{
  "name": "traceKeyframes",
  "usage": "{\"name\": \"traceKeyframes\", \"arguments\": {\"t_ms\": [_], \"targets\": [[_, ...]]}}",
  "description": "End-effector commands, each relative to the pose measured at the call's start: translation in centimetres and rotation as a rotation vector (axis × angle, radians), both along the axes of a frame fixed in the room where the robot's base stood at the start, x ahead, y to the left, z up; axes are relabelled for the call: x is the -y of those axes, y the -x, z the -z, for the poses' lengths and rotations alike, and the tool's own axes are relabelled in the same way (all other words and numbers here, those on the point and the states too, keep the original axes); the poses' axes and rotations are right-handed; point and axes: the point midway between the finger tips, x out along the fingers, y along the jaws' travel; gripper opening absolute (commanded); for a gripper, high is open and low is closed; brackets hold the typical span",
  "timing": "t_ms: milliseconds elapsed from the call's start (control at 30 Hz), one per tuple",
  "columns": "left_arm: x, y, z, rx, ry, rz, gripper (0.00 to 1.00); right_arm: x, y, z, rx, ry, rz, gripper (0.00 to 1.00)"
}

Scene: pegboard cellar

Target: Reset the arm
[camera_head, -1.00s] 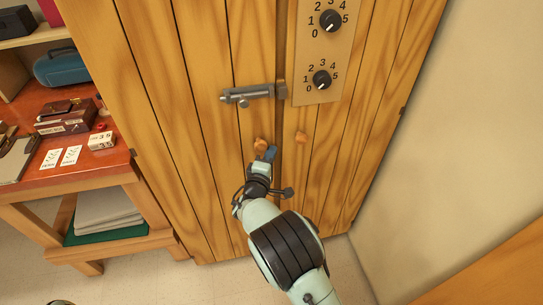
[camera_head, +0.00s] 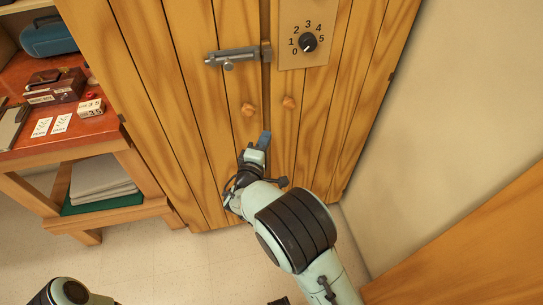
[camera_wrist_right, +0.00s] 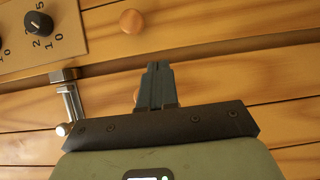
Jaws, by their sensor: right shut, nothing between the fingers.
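My right arm reaches up from the lower right in the head view. Its gripper (camera_head: 264,140) is in front of the wooden cabinet (camera_head: 180,120), just below its two round knobs. The left knob (camera_head: 249,109) and right knob (camera_head: 289,102) are clear of the fingers in the head view. In the wrist view the shut, empty fingers (camera_wrist_right: 157,70) point at the cabinet front and partly cover one knob; the other knob (camera_wrist_right: 132,21) shows beyond them. My left gripper is not in view; only a bit of my left arm shows at the bottom left.
A metal bolt (camera_head: 232,57) crosses the gap between the doors. A dial panel (camera_head: 305,30) is above the right knob. A red-topped workbench (camera_head: 85,137) with boxes and cards stands left. A plain wall (camera_head: 440,120) is at right. Floor is clear between.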

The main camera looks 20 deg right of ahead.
Motion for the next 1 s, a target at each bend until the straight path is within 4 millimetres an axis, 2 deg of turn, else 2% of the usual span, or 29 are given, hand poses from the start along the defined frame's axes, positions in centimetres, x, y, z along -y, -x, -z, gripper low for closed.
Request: {"name": "traceKeyframes", "arguments": {"t_ms": [100,233,500,600,667,767,867,900,967,1000], "targets": [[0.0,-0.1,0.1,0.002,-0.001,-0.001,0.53,-0.4,2.3,0.0,-0.001,-0.002,-0.001,0.00],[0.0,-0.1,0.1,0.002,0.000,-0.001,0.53,-0.6,4.1,0.0,0.000,-0.002,0.000,0.00],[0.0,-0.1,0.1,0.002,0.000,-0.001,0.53,-0.8,5.3,0.0,0.000,0.000,0.000,0.00],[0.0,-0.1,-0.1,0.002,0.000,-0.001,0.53,-0.3,5.6,1.0,-0.038,-0.009,0.019,0.00],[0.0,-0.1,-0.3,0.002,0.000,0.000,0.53,0.6,6.1,2.6,-0.103,-0.023,0.049,0.00],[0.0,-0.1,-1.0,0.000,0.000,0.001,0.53,2.7,8.4,7.1,-0.282,-0.078,0.135,0.00],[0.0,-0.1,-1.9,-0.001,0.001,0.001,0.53,4.8,12.6,12.9,-0.518,-0.180,0.245,0.00],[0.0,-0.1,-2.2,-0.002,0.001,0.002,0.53,5.3,14.6,15.2,-0.613,-0.230,0.288,0.00],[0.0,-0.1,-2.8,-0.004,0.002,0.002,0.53,5.7,18.0,18.3,-0.752,-0.319,0.352,0.00],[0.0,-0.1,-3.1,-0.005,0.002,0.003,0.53,5.6,20.5,20.2,-0.840,-0.388,0.394,0.00]]}}
